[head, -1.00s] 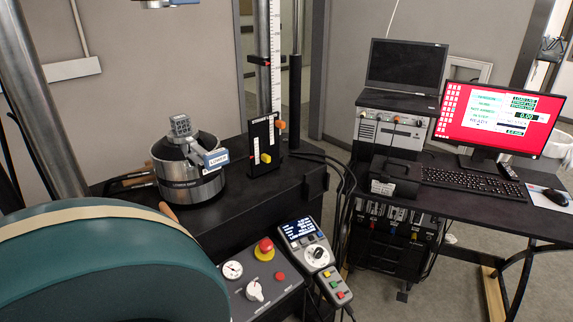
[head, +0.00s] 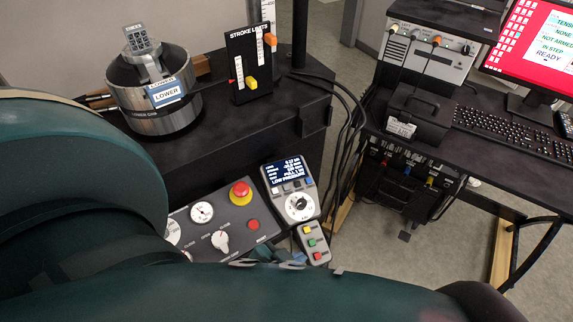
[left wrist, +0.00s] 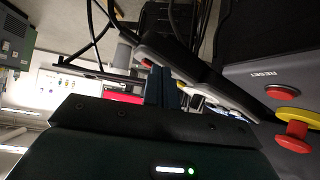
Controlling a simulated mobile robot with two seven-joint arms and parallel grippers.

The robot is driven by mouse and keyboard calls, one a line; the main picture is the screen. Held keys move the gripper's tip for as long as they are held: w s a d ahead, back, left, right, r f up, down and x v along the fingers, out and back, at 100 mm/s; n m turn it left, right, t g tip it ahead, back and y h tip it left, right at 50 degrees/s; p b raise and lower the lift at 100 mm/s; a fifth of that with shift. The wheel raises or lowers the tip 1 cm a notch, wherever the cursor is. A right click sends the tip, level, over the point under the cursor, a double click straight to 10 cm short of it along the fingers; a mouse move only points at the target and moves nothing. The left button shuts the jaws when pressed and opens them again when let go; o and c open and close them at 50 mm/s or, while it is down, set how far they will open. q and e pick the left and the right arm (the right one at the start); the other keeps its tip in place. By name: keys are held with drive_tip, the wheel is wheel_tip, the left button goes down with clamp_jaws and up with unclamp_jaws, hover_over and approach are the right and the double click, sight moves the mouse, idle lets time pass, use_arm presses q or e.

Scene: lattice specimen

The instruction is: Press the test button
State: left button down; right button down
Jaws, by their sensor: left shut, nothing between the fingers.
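I cannot read which button is the test button. My left gripper (head: 270,256) is shut and empty, just left of the button box. My dark green arm hides its lower part in the head view. In the left wrist view the closed fingers (left wrist: 162,86) point away from the camera, apart from the red buttons at right. My right gripper is not in view.
Left of the handset, a control panel (head: 182,212) carries a red emergency stop (head: 241,192), gauges, a knob and a red reset button (head: 253,225). A metal grip cylinder (head: 153,100) and a stroke-limits stand (head: 250,65) are behind. Cables (head: 345,120) hang right of the bench.

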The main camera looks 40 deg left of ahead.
use_arm(q)
drive_tip(key=s+a+r+n+g+y+b, duration=0.1)
drive_tip(key=s+a+r+g+b, duration=0.1)
drive_tip(key=a+r+g, duration=0.4)
drive_tip(key=w+a+r+n+h, duration=0.2)
drive_tip(key=w+r+n, duration=0.2)
drive_tip(key=w+n, duration=0.2)
drive_tip(key=w+a+r+n+h, duration=0.2)
drive_tip(key=w+r+n, duration=0.3)
drive_tip(key=w, duration=0.3)
drive_tip(key=shift+w+a+n+g+h, duration=0.2)
drive_tip(key=shift+w+n+g+h, duration=0.15)
drive_tip(key=shift+n, duration=0.55)
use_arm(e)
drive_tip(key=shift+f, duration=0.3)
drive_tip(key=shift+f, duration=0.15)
